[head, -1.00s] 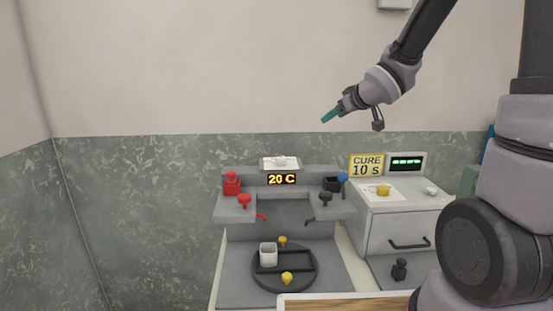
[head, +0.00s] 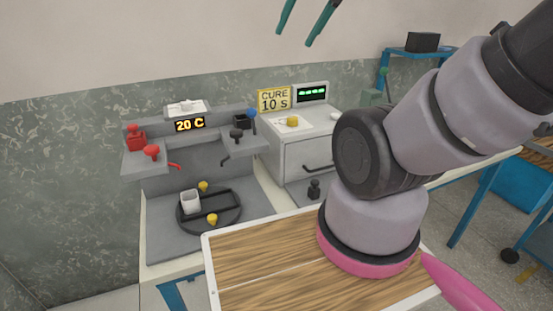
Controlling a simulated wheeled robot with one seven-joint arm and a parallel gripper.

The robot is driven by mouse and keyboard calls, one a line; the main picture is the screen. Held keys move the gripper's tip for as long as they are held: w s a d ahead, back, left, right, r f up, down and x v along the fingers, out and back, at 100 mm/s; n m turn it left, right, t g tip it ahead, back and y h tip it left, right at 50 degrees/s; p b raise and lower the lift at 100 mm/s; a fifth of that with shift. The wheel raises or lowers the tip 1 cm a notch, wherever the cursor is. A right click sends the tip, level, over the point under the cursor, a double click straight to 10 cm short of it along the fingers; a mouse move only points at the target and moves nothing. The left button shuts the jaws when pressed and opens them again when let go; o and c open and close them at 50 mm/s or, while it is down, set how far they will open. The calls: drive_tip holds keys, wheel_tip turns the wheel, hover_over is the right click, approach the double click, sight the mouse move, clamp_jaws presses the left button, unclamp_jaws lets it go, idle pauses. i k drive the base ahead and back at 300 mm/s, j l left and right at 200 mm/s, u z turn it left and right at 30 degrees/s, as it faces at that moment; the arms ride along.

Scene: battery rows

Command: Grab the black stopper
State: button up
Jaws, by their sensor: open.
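A small black piece with a round knob on top, which looks like the black stopper (head: 314,188), stands upright on the grey surface in front of the white cabinet. My gripper (head: 294,39) shows only as two teal fingers at the top edge. They are apart with nothing between them, high above the bench and well away from the stopper. The rest of the gripper is out of frame. An open black holder (head: 241,121) and a black mushroom-shaped knob (head: 236,134) are on the right shelf of the grey station.
A red holder (head: 136,140) and red knob (head: 152,151) are on the left shelf. The white cabinet (head: 300,150) stands behind the stopper. My arm covers the right side.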

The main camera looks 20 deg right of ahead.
sight(313, 191)
drive_tip(key=k+l+z, duration=0.25)
drive_tip(key=l+z, duration=0.2)
drive_tip(key=k+l+z, duration=0.25)
drive_tip(key=l, duration=0.2)
drive_tip(key=l+z, duration=0.25)
drive_tip(key=k+l, duration=0.05)
drive_tip(key=l, duration=0.05)
